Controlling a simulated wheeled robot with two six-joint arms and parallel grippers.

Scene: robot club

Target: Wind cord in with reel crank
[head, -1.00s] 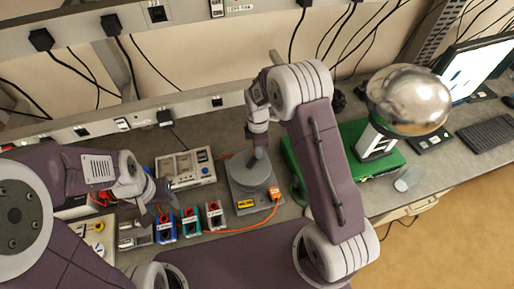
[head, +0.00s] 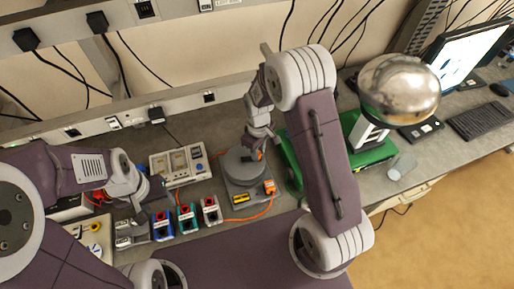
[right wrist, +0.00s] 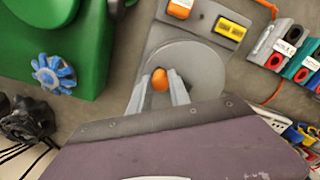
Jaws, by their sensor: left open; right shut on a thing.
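The cord reel is a grey round drum (head: 238,172) on a flat grey base (head: 254,202). It also shows in the right wrist view, drum (right wrist: 200,75) and base. Its crank knob is orange (right wrist: 160,80). My right gripper (right wrist: 160,88) is shut on this knob, one finger on each side, at the drum's far right side in the head view. The orange cord (head: 252,217) runs from an orange block (head: 269,187) on the base leftwards along the bench. My left gripper (head: 146,207) is open, left of the reel, partly hidden by its own wrist.
Blue, green and grey terminal blocks (head: 187,219) stand left of the reel, with a meter panel (head: 181,166) behind them. A green machine base (head: 378,154) with a silver sphere (head: 400,89) stands to the right. Black cables hang at the back.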

